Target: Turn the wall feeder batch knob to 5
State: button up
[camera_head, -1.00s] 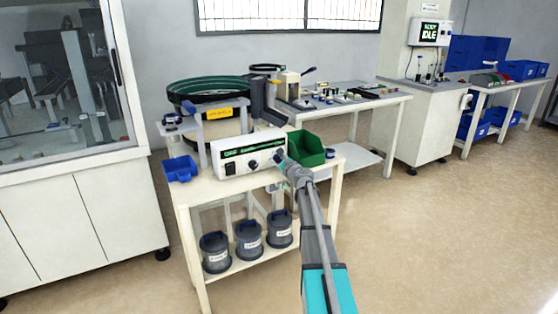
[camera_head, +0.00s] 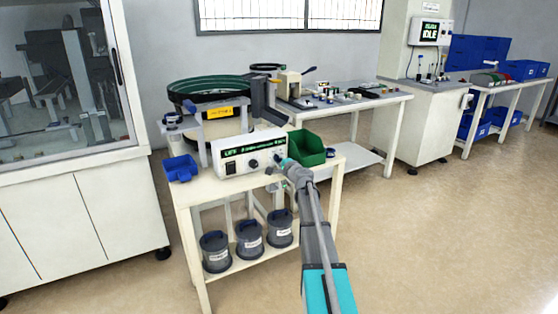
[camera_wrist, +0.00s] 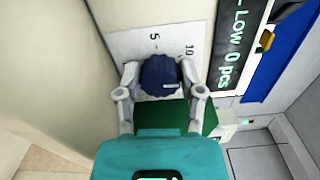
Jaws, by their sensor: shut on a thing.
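The batch knob (camera_wrist: 158,72) is dark blue and ribbed, with a short light mark on the lower right of its face. It stands in front of a pale scale plate (camera_wrist: 138,43) with the numbers 5 and 10 above it in the wrist view. My gripper (camera_wrist: 161,76) has one finger on each side of the knob and is shut on it. In the head view my gripper (camera_head: 280,162) reaches the right end of the white controller box (camera_head: 232,167) and hides the knob. The controller's display (camera_wrist: 232,48) reads "LOW 0 pcs" in the wrist view.
A green bin (camera_head: 308,147) stands close to the right of the controller. A small blue bin (camera_head: 181,168) is at the left. The bowl feeder (camera_head: 208,92) rises behind. Grey canisters (camera_head: 249,238) stand on the lower shelf. The floor at right is clear.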

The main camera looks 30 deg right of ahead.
jog(key=n, duration=0.4)
jog(key=shift+f+n, duration=0.1)
jog(key=shift+n, duration=0.2)
jog(key=n, duration=0.5)
jog(key=shift+n, duration=0.3)
jog(key=n, duration=0.4)
jog(key=shift+d+f+n, duration=0.1)
jog(key=shift+n, duration=0.2)
jog(key=n, duration=0.4)
jog(key=o, duration=1.2)
jog(key=shift+d, duration=0.1)
jog(key=shift+s, duration=0.1)
